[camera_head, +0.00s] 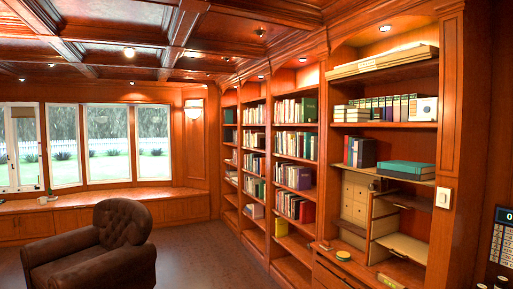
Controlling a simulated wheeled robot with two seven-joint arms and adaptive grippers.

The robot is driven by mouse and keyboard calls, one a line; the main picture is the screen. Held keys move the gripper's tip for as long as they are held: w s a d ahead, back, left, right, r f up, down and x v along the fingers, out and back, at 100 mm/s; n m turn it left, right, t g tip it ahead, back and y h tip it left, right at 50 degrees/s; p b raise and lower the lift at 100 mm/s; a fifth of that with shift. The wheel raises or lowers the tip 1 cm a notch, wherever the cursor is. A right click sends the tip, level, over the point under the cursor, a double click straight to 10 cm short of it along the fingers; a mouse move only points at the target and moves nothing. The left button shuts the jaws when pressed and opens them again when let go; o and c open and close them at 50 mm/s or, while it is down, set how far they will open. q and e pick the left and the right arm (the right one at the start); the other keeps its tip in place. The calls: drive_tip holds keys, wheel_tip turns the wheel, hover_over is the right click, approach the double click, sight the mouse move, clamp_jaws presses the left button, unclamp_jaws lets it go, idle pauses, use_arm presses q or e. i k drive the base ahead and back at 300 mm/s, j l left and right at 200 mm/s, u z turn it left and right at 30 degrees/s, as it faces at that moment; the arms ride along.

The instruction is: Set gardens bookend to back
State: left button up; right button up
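Neither of my grippers is in view. I cannot make out any thing clearly marked as the gardens bookend. On the near right bookcase, a white block with a round dark mark (427,109) stands at the right end of a row of upright binders (385,107). One shelf lower, a few upright red and dark blue books (360,152) stand left of a flat teal box (406,170). No label is readable on any of them at this size.
Tall wooden bookcases (322,170) full of books line the right wall. A brown leather armchair (95,250) stands at the lower left. A window bench (100,201) runs below the windows. The dark floor (205,262) between armchair and shelves is clear.

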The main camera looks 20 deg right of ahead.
sight(262, 140)
drive_tip(key=i+l+z, duration=0.45)
drive_tip(key=i+l, duration=0.15)
drive_tip(key=i, duration=0.2)
drive_tip(key=i+l+z, duration=0.25)
drive_tip(key=i, duration=0.15)
drive_tip(key=i+l+z, duration=0.2)
drive_tip(key=i, duration=0.25)
drive_tip(key=i+u, duration=0.2)
drive_tip(key=i, duration=0.45)
drive_tip(key=i+u, duration=0.2)
drive_tip(key=i, duration=0.45)
drive_tip(key=i+l+u, duration=0.2)
drive_tip(key=i, duration=0.45)
drive_tip(key=i+u, duration=0.4)
drive_tip(key=i, duration=1.55)
drive_tip(key=i+j+z, duration=0.25)
drive_tip(key=i+z, duration=0.15)
drive_tip(key=i, duration=0.25)
drive_tip(key=i+j+z, duration=0.4)
drive_tip(key=i, duration=0.2)
drive_tip(key=i+j+z, duration=0.4)
drive_tip(key=i+j, duration=0.1)
drive_tip(key=j, duration=0.1)
